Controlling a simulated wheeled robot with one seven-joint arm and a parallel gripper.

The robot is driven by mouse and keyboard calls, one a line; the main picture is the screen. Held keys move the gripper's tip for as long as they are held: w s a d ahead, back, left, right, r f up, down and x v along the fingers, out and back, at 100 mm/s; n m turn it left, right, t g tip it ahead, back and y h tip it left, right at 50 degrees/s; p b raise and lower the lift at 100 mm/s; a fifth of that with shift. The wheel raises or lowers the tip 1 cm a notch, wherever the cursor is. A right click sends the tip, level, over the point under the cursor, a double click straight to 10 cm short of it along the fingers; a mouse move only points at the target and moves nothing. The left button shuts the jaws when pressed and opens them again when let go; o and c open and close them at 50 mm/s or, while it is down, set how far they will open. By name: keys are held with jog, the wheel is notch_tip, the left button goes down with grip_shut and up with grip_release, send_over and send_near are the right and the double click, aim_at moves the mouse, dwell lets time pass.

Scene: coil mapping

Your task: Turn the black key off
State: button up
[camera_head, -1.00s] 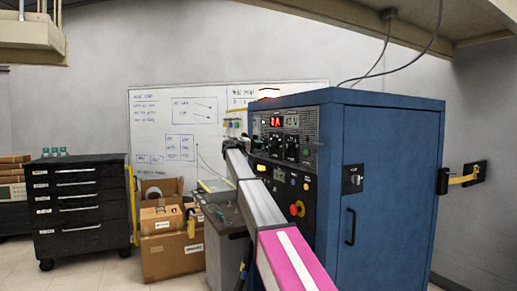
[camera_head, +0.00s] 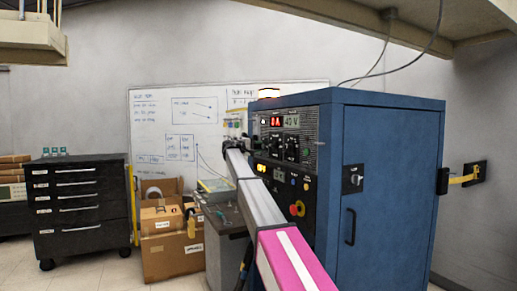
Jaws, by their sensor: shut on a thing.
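The blue cabinet (camera_head: 385,190) stands right of centre, with a black control panel (camera_head: 290,140) on its left face. My arm reaches from the bottom right to the panel's left edge. My gripper (camera_head: 246,138) is small and dark there, shut on what appears to be the black key. The key itself is hidden or too small to make out, so its angle cannot be told. The panel has black knobs, a lit red display (camera_head: 276,122), a pale voltage display (camera_head: 292,122) and a yellow display (camera_head: 262,169). A red stop button (camera_head: 297,209) sits lower on the panel.
A lit beacon (camera_head: 268,93) is on the cabinet top. A grey bench (camera_head: 226,220) stands close left of my arm, with cardboard boxes (camera_head: 172,255) beside it. A black drawer chest (camera_head: 80,205) is further left. A whiteboard (camera_head: 180,110) hangs behind. Floor is clear at lower left.

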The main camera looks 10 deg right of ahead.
jog(key=o, duration=0.9)
jog(key=shift+a, duration=0.1)
jog(key=v, duration=1)
jog(key=shift+s+a, duration=0.15)
jog(key=shift+a, duration=0.2)
